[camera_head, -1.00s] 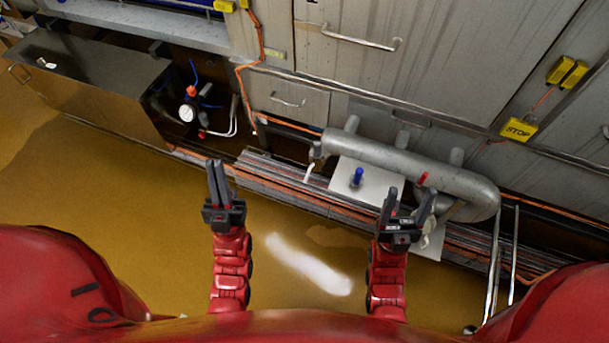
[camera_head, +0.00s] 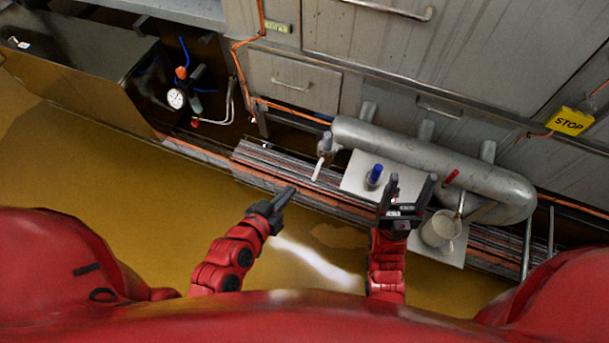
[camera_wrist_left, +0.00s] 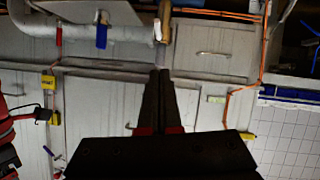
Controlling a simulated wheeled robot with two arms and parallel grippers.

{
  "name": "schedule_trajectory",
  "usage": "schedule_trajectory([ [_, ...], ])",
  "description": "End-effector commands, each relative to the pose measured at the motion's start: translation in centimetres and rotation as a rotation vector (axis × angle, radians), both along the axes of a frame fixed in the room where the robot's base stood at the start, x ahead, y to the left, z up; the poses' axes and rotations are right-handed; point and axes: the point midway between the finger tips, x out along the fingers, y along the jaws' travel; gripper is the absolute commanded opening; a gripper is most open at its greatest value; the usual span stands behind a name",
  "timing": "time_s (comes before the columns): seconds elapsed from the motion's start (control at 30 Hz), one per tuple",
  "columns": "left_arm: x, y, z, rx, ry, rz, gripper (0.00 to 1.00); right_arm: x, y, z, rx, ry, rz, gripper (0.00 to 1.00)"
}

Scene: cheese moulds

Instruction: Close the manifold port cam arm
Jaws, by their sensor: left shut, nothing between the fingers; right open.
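The grey manifold pipe (camera_head: 430,160) runs along the wall base at right, above a pale plate (camera_head: 358,185). A pale lever (camera_head: 318,168) hangs at its left end fitting (camera_head: 326,143). A blue handle (camera_head: 374,176) stands at the plate, and a red handle (camera_head: 451,179) sits further right. I cannot tell which is the cam arm. My left gripper (camera_head: 285,195) is shut and empty, left of and below the pale lever, apart from it. In the left wrist view its fingers (camera_wrist_left: 160,75) point toward a tan fitting (camera_wrist_left: 164,22). My right gripper (camera_head: 412,183) is open and empty in front of the plate.
A pale cup-like vessel (camera_head: 441,229) stands right of my right gripper. A pressure gauge (camera_head: 176,98) and dark cabinet (camera_head: 80,88) are at left. Pipes and cables (camera_head: 290,185) run along the floor edge. The yellow floor (camera_head: 130,190) is open.

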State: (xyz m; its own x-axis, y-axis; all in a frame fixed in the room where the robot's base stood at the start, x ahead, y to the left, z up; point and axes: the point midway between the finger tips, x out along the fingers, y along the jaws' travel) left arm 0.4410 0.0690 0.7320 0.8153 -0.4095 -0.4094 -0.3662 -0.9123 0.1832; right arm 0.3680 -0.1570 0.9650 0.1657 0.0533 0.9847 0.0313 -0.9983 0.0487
Motion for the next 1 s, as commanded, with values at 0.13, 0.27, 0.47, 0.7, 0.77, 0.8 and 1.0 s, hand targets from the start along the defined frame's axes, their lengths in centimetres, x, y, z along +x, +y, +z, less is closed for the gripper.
schedule_trajectory([
  [0.13,0.7,-0.5,-0.5,0.000,0.000,-0.008,0.00,0.0,0.0,-0.8,0.000,0.000,0.000,0.63],
  [0.27,2.1,-1.4,-1.4,-0.004,-0.002,-0.007,0.00,0.0,0.0,-1.9,0.000,0.000,0.000,0.63],
  [0.47,5.7,-3.0,-2.3,-0.003,-0.003,-0.004,0.00,0.0,0.0,-0.2,0.000,0.000,0.000,0.63],
  [0.7,8.5,-4.6,-4.9,0.000,0.000,-0.005,0.00,0.0,0.0,0.4,0.000,0.000,0.000,0.63],
  [0.77,8.6,-4.8,-5.9,0.000,0.005,-0.004,0.00,0.0,0.0,0.5,0.000,0.000,0.000,0.63],
  [0.8,8.7,-4.9,-6.2,0.000,0.003,-0.003,0.00,0.0,0.0,0.5,0.000,0.000,0.000,0.63],
  [1.0,9.1,-5.3,-7.5,0.000,0.001,-0.003,0.00,0.0,0.0,0.6,0.000,0.000,0.000,0.63],
])
